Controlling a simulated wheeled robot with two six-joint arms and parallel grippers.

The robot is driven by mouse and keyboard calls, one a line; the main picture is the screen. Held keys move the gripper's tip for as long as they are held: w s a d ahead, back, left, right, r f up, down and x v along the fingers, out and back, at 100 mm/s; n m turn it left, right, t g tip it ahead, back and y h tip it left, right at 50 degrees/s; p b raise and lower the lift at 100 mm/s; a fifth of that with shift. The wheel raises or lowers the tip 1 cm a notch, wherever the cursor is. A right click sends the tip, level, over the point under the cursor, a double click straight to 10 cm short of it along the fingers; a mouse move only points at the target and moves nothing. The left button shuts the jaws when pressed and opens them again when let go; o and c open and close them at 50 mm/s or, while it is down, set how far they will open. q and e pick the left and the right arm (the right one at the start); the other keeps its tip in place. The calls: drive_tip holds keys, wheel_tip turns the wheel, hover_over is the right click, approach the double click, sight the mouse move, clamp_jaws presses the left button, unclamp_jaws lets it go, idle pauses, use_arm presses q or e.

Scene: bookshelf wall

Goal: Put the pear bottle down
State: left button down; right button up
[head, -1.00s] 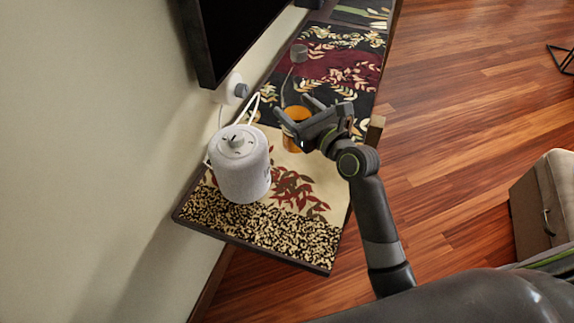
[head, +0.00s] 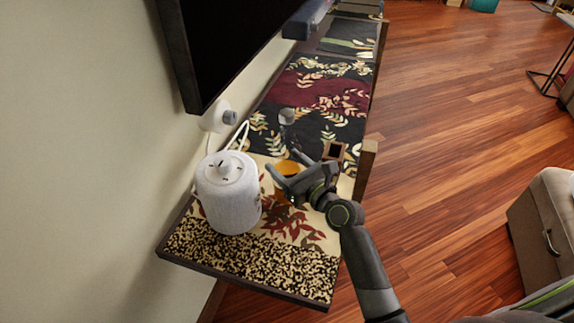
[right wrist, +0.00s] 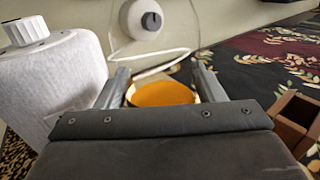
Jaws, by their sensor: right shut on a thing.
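The pear bottle (head: 288,167) looks like clear glass with orange contents low down and a grey top above. It appears upright over the cream part of the patterned shelf top, right of the white canister. My right gripper (head: 282,180) reaches in from the right and is shut on it. In the right wrist view the orange contents (right wrist: 162,93) show between the two fingers, with a faint glass outline above. The bottle's base is hidden by the gripper, so I cannot tell whether it touches the surface. My left gripper is out of view.
The white canister (head: 228,192) stands close on the left. A dark screen (head: 215,45) hangs over the left. The front of the patterned shelf top (head: 250,265) is clear.

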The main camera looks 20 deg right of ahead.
drive_tip(key=shift+r, duration=0.1)
drive_tip(key=o, duration=1.1)
drive_tip(key=shift+f, duration=0.2)
drive_tip(key=shift+c, duration=0.2)
drive_tip(key=o, duration=0.4)
drive_tip(key=shift+s+r, duration=0.1)
drive_tip(key=shift+r, duration=0.1)
drive_tip(key=v, duration=1.2)
drive_tip(key=shift+f, duration=0.1)
